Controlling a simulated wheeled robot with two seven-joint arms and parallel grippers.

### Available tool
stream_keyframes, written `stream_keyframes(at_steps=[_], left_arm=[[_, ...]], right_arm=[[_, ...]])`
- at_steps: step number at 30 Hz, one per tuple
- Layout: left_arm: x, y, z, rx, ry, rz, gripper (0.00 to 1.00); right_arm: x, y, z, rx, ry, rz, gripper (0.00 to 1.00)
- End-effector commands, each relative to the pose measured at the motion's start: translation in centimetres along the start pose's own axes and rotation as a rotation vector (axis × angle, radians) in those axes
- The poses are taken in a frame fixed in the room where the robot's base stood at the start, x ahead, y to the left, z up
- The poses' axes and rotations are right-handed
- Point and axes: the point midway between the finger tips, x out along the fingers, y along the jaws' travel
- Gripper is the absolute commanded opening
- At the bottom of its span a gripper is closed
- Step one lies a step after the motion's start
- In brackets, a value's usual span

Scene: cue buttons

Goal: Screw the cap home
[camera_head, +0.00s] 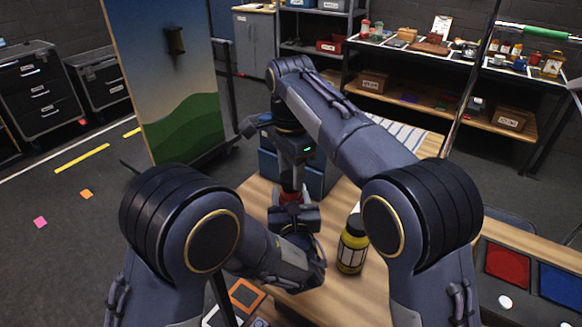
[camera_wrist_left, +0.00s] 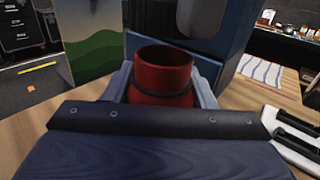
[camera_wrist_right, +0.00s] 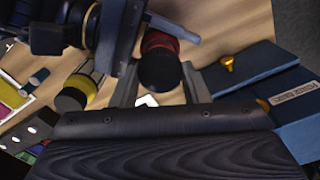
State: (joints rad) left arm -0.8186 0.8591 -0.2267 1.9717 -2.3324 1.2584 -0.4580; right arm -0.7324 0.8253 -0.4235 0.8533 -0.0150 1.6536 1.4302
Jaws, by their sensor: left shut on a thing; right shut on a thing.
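A red bottle (camera_wrist_left: 163,75) stands between the fingers of my left gripper (camera_wrist_left: 165,92), which is shut on it. In the left wrist view its round top looks dark inside, with a dark band lower down. In the right wrist view a dark round cap (camera_wrist_right: 160,71) sits between the fingers of my right gripper (camera_wrist_right: 158,88), which is shut on it. The red bottle shows just behind the cap (camera_wrist_right: 158,41). In the head view my right gripper (camera_head: 294,158) is directly above my left gripper (camera_head: 292,207). Whether cap and bottle touch is unclear.
A yellow bottle with a dark lid (camera_head: 352,246) stands to the right on the wooden table (camera_head: 375,290). A blue bin (camera_head: 314,180) is close behind the grippers. Red and blue panels (camera_head: 506,266) lie at the right. Orange and white frames (camera_head: 246,295) lie at the front.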

Motion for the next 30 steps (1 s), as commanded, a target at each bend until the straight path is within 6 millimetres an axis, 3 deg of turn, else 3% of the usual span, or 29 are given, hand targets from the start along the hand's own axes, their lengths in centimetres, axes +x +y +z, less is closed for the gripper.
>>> stream_keyframes(at_steps=[11, 21, 30], left_arm=[[0.0, 0.0, 0.0, -0.001, 0.0, 0.0, 0.1], [0.0, 0.0, 0.0, -0.001, 0.0, 0.0, 0.1], [0.0, 0.0, 0.0, -0.001, 0.0, 0.0, 0.1]], right_arm=[[0.1, 0.0, 0.0, 0.001, 0.0, 0.001, 0.21], [1.7, 0.0, 0.0, 0.001, 0.0, 0.002, 0.21], [1.8, 0.0, 0.0, 0.001, 0.0, 0.001, 0.21]])
